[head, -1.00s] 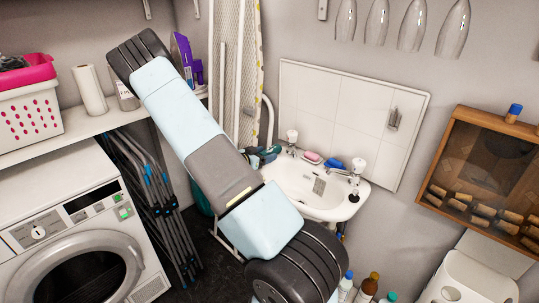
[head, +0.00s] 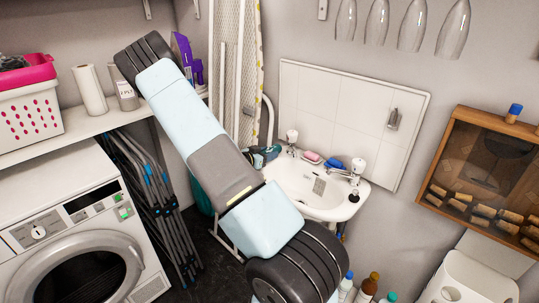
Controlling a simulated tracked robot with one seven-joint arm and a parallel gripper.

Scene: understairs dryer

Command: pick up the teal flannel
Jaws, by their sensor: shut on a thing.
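The teal flannel cannot be made out in the head view. My gripper does not show. My pale blue and black arm crosses the middle of the view from bottom right to upper left, and its far end is out of sight. Part of a teal thing (head: 203,197) shows low behind my arm, left of the basin. I cannot tell what it is.
A washing machine or dryer (head: 75,230) stands at left under a shelf (head: 95,124) with a white basket (head: 30,112), a paper roll (head: 90,90) and a can (head: 124,90). A washbasin (head: 320,200) is behind my arm. A wooden cabinet (head: 487,170) hangs at right.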

